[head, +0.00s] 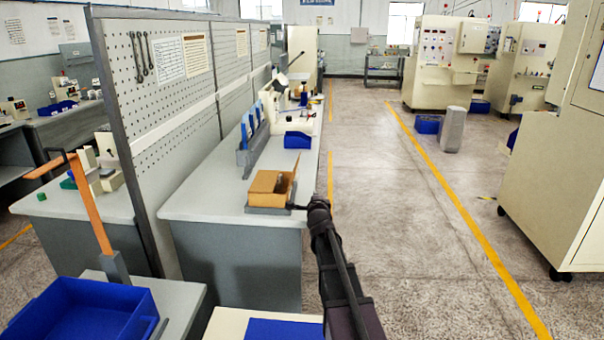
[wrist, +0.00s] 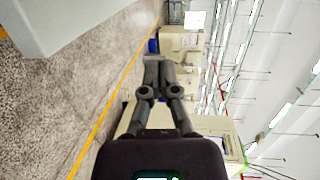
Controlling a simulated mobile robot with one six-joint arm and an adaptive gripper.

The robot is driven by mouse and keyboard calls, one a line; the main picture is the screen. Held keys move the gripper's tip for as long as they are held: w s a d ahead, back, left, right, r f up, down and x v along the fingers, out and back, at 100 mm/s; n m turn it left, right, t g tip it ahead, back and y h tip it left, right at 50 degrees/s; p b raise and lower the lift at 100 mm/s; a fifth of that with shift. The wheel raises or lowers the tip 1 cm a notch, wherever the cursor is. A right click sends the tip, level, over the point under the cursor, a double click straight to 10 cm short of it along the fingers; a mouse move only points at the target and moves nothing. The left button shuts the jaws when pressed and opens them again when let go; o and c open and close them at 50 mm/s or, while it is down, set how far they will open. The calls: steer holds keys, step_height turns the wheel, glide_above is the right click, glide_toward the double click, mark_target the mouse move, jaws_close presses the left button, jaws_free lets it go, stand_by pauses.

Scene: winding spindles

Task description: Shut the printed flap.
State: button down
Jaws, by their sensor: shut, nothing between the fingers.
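An open cardboard box (head: 262,198) sits near the close end of the long grey bench, in the head view. Its flap (head: 295,178) stands up along the right side of the box. Any print on the flap is too small to make out. My gripper (head: 317,203) is just right of the box and flap, by the bench edge. In the wrist view its two dark fingers (wrist: 155,68) are together with nothing between them. The box and flap do not show in the wrist view. I cannot tell whether the gripper touches the flap.
A blue bin (head: 298,140) and blue upright parts (head: 254,130) stand farther back on the bench (head: 195,203). A pegboard (head: 160,90) runs along its left side. The aisle to the right is open floor, with cream machines (head: 437,65) beyond.

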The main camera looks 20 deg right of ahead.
steer(key=shift+w+d+r+m+t+y+b, duration=0.4)
steer(key=shift+w+r+m+t, duration=0.2)
steer(key=shift+w+t, duration=0.2)
steer(key=shift+w+d+r+m+t+y+b, duration=0.35)
steer(key=shift+w+r+m+t, duration=0.25)
steer(key=shift+w+t, duration=0.15)
steer(key=shift+w+f, duration=0.1)
steer(key=w+a+r+p, duration=0.1)
steer(key=w+r+p, duration=0.1)
steer(key=w, duration=0.9)
steer(key=shift+a, duration=0.15)
steer(key=shift+w+a+r, duration=0.15)
steer(key=shift+a+r, duration=0.05)
stand_by(0.3)
